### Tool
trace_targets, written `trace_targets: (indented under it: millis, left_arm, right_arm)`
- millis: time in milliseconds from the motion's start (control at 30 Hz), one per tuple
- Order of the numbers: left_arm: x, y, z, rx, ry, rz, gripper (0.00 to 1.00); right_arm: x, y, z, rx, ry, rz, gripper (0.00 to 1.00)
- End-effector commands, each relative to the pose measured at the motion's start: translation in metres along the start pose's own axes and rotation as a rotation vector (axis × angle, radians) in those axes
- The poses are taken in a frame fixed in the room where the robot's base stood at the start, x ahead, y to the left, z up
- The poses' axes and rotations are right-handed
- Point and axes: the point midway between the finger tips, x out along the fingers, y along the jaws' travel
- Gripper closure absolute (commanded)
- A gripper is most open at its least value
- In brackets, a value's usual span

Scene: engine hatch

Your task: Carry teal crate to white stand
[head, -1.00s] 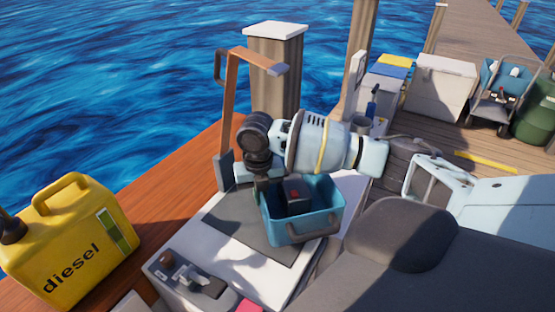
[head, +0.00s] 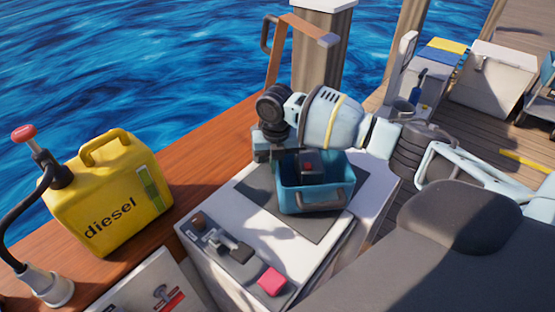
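The teal crate (head: 316,197) is over the dark mat on a white-topped unit (head: 250,262), probably the white stand. A grey handle shows on its near side, and a dark box (head: 311,167) with a red mark is inside. I cannot tell if its base touches the mat. My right gripper (head: 268,152) reaches down at the crate's left rear rim, touching or very near it. The fingertips are partly hidden, so their opening is unclear. My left gripper is out of view.
A yellow diesel can (head: 110,200) stands on the wooden ledge to the left. Switches and a pink block (head: 272,283) are in front of the mat. A dark padded seat (head: 450,240) is at the right. An orange-brown frame (head: 285,50) rises behind the arm.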

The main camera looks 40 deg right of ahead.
Motion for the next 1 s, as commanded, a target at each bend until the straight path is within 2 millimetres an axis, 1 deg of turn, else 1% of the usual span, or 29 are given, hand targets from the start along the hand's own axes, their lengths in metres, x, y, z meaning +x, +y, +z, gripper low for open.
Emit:
trace_targets:
  millis: [133, 533, 567, 700, 733, 1000]
  left_arm:
    - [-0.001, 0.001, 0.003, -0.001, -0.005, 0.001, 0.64]
    - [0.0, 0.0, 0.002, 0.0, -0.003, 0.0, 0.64]
    - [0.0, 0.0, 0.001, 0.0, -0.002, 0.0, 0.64]
    - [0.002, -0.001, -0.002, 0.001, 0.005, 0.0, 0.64]
    - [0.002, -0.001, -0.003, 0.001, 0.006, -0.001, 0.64]
    - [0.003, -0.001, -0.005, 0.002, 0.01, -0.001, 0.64]
  right_arm:
    - [0.01, 0.001, 0.001, 0.0, -0.005, 0.003, 1.0]
    - [0.014, 0.001, 0.001, -0.001, -0.005, 0.003, 1.0]
    - [0.016, 0.001, 0.0, -0.001, -0.001, 0.002, 0.95]
    - [0.016, 0.001, 0.0, -0.001, -0.002, 0.002, 0.77]
    - [0.016, 0.001, 0.0, -0.001, -0.002, 0.002, 0.75]
    - [0.015, 0.0, 0.0, -0.001, -0.002, 0.002, 0.75]
